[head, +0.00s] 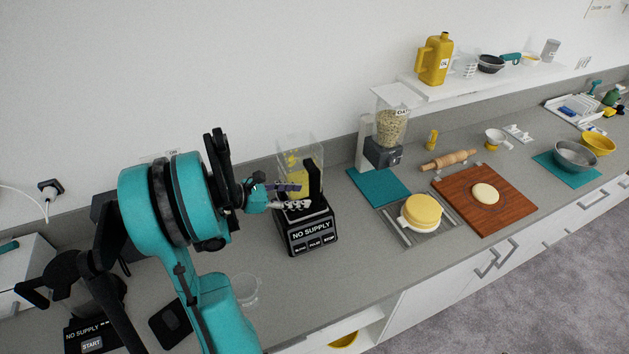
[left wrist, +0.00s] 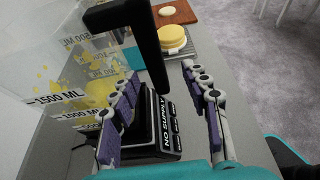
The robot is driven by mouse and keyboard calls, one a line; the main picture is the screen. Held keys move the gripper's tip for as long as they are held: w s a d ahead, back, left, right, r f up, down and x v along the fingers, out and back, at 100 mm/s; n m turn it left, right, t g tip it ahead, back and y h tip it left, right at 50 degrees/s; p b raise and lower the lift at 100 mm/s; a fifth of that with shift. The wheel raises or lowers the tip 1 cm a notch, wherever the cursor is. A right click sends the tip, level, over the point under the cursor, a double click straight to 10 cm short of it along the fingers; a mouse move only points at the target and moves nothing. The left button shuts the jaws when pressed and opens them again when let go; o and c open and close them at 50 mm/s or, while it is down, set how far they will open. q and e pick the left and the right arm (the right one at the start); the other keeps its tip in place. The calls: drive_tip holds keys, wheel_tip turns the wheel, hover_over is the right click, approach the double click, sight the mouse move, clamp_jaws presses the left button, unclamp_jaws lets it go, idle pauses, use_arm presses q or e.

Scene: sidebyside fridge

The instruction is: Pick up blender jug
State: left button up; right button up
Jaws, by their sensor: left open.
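The blender jug (head: 297,152) is a clear container with yellow contents and a black handle (head: 316,180). It stands upright on the black blender base (head: 310,234), which is marked NO SUPPLY. My left gripper (head: 306,195) is open at the jug's front, close to the handle. In the left wrist view the jug (left wrist: 65,85) with its volume marks fills the left side. There the black handle (left wrist: 146,45) shows between the two purple-padded fingers of my left gripper (left wrist: 165,98), with a gap on the right. I cannot tell whether a finger touches the jug. My right gripper is not in view.
Right of the blender are a teal mat (head: 378,186), a grain dispenser (head: 391,125), a yellow round item (head: 421,210) on a rack and a wooden board (head: 484,202). Bare counter lies in front (head: 290,290).

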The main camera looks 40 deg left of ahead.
sight(310, 192)
use_arm(q)
drive_tip(key=x, duration=0.6)
drive_tip(key=shift+w+a, duration=0.15)
drive_tip(key=shift+w, duration=0.1)
clamp_jaws()
